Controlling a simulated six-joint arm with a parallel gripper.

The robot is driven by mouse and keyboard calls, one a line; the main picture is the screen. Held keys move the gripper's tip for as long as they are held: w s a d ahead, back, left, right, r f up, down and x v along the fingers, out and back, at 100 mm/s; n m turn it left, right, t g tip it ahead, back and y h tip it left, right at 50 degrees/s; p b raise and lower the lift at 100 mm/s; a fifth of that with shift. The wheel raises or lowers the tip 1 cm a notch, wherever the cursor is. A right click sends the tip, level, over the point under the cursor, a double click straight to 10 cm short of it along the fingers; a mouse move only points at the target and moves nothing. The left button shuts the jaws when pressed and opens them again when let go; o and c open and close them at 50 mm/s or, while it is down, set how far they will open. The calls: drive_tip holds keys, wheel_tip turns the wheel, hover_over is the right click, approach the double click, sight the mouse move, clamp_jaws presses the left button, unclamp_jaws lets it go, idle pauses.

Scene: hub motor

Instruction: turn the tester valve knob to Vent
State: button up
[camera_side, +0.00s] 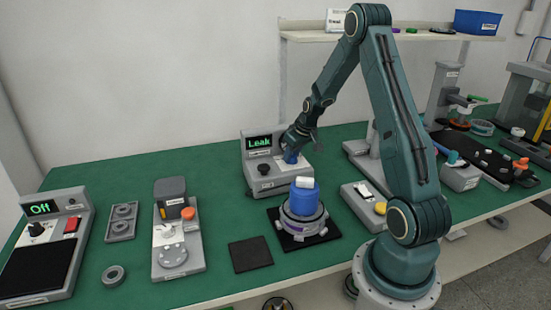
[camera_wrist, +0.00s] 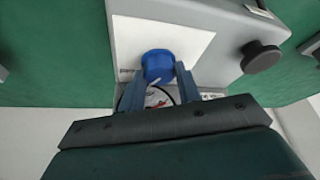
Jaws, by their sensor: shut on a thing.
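The tester (camera_side: 258,175) is a grey box with a lit display reading "Leak" and a dark round knob (camera_side: 264,169) on its front. That dark knob also shows in the wrist view (camera_wrist: 260,56), to the right. A blue knob (camera_wrist: 157,66) sits on the tester's white panel (camera_wrist: 190,42). My gripper (camera_wrist: 159,74) is shut on the blue knob, with one finger on each side. In the side view my gripper (camera_side: 291,150) reaches down onto the tester's right part and mostly hides the knob. The pointing direction of the knob and most panel markings cannot be read.
A blue cylinder with a white top (camera_side: 304,197) stands on a round hub on a black pad in front of the tester. A dark square mat (camera_side: 250,253) lies to its left. A grey fixture with a yellow button (camera_side: 366,205) stands to the right.

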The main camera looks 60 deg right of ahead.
drive_tip(key=shift+n, duration=0.4)
drive_tip(key=o, duration=1)
drive_tip(key=shift+c, duration=0.2)
drive_tip(key=shift+r, duration=0.15)
drive_tip(key=v, duration=1.3)
drive_tip(key=shift+r, duration=0.25)
drive_tip(key=shift+d, duration=0.15)
drive_tip(key=shift+c, duration=0.4)
